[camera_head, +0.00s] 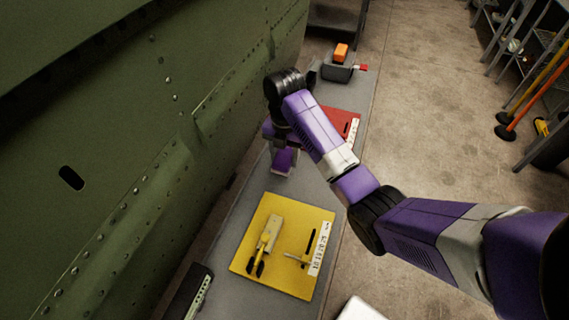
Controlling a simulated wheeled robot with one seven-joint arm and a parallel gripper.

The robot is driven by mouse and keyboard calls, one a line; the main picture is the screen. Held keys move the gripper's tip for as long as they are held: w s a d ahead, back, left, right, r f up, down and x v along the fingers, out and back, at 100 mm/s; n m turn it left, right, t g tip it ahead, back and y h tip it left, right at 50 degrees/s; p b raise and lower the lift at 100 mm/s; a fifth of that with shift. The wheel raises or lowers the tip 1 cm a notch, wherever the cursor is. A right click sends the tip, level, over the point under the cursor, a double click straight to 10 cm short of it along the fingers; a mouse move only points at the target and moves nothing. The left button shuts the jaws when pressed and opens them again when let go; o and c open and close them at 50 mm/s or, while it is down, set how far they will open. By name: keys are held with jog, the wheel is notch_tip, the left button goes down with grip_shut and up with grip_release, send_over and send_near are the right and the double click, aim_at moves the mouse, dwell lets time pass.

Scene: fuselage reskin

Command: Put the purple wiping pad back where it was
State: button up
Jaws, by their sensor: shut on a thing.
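The purple wiping pad (284,161) is below my gripper (281,146), over the grey bench (228,230) close to the green fuselage side. My gripper is shut on the pad, with the fingers mostly hidden by the wrist. I cannot tell whether the pad touches the bench. A red mat (347,122) lies to the right of the pad, partly hidden behind my arm.
The green riveted fuselage (120,130) walls the left. A dark block with an orange top (341,54) stands at the far end.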

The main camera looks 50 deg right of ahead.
aim_at(285, 163)
notch_tip(285, 163, down, 3)
jog(key=shift+f, duration=0.15)
jog(key=o, duration=1.3)
notch_tip(285, 163, up, 10)
jog(key=p, duration=0.3)
jog(key=shift+d+r, duration=0.15)
jog(key=shift+r, duration=0.05)
jog(key=shift+w+r, duration=0.15)
jog(key=shift+r, duration=0.65)
